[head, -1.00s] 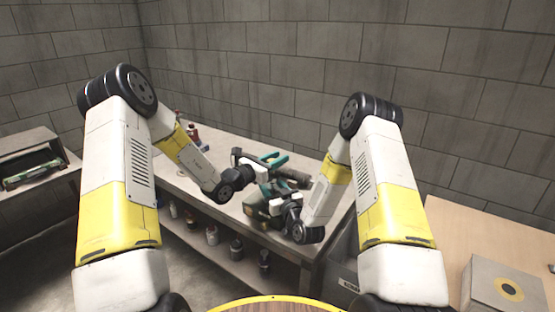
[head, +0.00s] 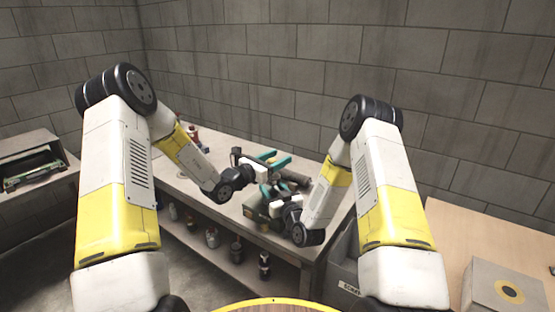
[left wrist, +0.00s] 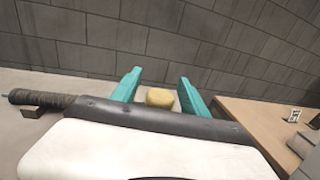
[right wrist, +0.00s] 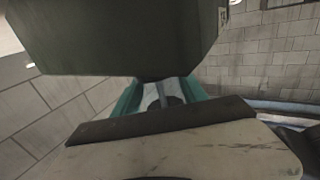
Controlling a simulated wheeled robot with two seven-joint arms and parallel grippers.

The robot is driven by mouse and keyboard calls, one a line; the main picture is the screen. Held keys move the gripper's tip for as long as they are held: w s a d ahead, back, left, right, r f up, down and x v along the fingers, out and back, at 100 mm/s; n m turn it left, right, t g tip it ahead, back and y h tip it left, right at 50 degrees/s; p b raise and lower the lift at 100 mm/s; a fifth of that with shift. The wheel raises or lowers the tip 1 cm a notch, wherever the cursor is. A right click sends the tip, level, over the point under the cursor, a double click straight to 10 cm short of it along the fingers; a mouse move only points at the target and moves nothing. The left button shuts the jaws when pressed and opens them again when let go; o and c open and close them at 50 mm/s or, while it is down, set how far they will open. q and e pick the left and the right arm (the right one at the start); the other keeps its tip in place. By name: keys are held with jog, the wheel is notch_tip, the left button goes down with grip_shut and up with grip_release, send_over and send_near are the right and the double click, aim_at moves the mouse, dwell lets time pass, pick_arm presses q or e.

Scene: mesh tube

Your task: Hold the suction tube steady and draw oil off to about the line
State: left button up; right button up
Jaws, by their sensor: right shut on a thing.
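My left gripper (head: 278,160) is open above the workbench, its two teal fingers well apart. In the left wrist view a round yellow thing (left wrist: 160,97) shows between the fingers (left wrist: 160,92), with gaps on both sides; its distance is hard to tell. My right gripper (head: 271,189) is lower and nearer. In the right wrist view its fingers (right wrist: 160,97) are shut on a pale grey tube (right wrist: 166,90), perhaps the suction tube, largely hidden. A dark green body (right wrist: 125,35) fills the top of that view, close to the gripper. No line or oil level can be made out.
The workbench (head: 225,150) stands against a block wall. A dark ridged cylinder (head: 297,178) lies by the grippers; a dark-handled thing (left wrist: 42,98) shows in the left wrist view. Red-topped bottles (head: 194,132) stand behind. Several containers sit on the lower shelf. A wooden table (head: 465,230) is at right.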

pick_arm(q)
jog(key=v, duration=1.2)
dwell(0.8)
jog(key=x, duration=1.2)
jog(key=shift+w+d+f, duration=0.15)
jog(key=shift+f, duration=0.25)
jog(key=shift+c, duration=0.2)
grip_shut()
dwell(0.6)
